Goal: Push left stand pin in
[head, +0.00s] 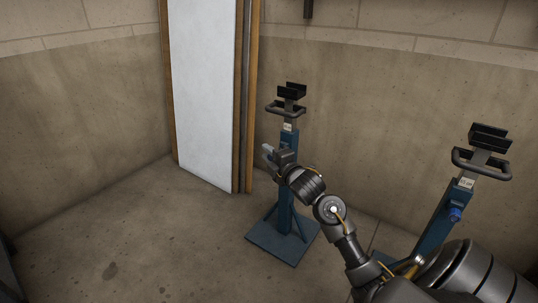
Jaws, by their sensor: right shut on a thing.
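The left stand (286,212) is a blue post on a square plate, with a grey handle and a black forked head on top. My right gripper (271,152) is at the upper part of this post, just below its white label. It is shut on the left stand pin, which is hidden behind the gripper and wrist. How far the pin sits in the post cannot be seen. My left gripper is not in view.
The right stand (437,226), of the same kind, has its blue pin knob (455,214) showing. A white panel (205,90) in a wooden frame stands against the wall behind the left stand. The concrete floor (130,240) at left is clear.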

